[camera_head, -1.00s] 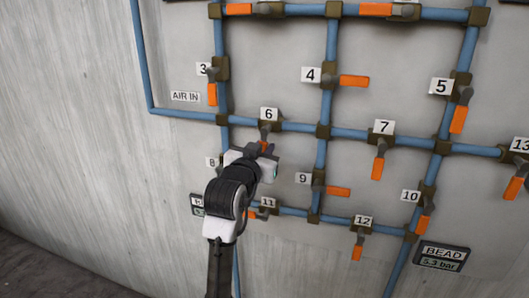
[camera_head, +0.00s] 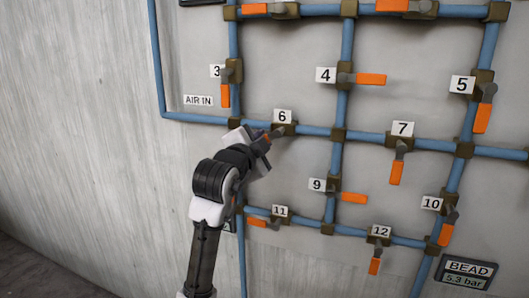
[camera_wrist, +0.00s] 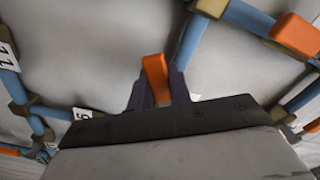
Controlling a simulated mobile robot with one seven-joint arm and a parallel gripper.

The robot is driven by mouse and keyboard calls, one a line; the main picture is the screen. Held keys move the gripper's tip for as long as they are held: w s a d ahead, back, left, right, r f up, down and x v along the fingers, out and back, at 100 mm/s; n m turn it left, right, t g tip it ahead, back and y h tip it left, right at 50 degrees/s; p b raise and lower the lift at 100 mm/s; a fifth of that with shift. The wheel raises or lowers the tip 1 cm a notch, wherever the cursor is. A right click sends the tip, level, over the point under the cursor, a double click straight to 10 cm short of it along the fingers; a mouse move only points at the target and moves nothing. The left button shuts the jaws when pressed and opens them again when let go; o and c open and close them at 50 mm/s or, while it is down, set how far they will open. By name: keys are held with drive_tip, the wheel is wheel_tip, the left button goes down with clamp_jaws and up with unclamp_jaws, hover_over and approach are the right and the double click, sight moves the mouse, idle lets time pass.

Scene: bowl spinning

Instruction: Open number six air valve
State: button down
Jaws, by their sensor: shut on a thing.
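The number six valve (camera_head: 286,129) sits on a blue pipe below its "6" label (camera_head: 283,116). Its orange handle (camera_wrist: 155,75) stands between the dark fingers of my gripper (camera_wrist: 160,92) in the wrist view. In the head view my gripper (camera_head: 262,140) is just left of and slightly below the valve, shut on the handle. The handle points left and a little down from the valve, mostly hidden by the gripper.
Valve 7 (camera_head: 397,146) is to the right, its handle pointing down. Valve 3 (camera_head: 232,71) is up and left. Valve 11 (camera_head: 280,222) and valve 9 (camera_head: 334,183) are below. The BEAD gauge sign (camera_head: 466,272) is at lower right. Bare panel lies between the pipes.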

drive_tip(key=m, duration=0.1)
drive_tip(key=r+m+b, duration=0.1)
drive_tip(key=m, duration=0.1)
drive_tip(key=shift+w+a+r, duration=0.1)
drive_tip(key=shift+a, duration=0.2)
drive_tip(key=shift+r+m+b, duration=0.15)
drive_tip(key=shift+r+m, duration=0.15)
drive_tip(key=shift+m, duration=0.5)
drive_tip(key=shift+r+m+b, duration=0.15)
drive_tip(key=shift+r+m, duration=0.15)
drive_tip(key=shift+m, duration=0.5)
drive_tip(key=c, duration=1.3)
unclamp_jaws()
drive_tip(key=shift+r, duration=0.1)
drive_tip(key=b+v, duration=0.2)
drive_tip(key=v, duration=1.1)
drive_tip(key=shift+s+a, duration=0.15)
drive_tip(key=shift+s, duration=0.2)
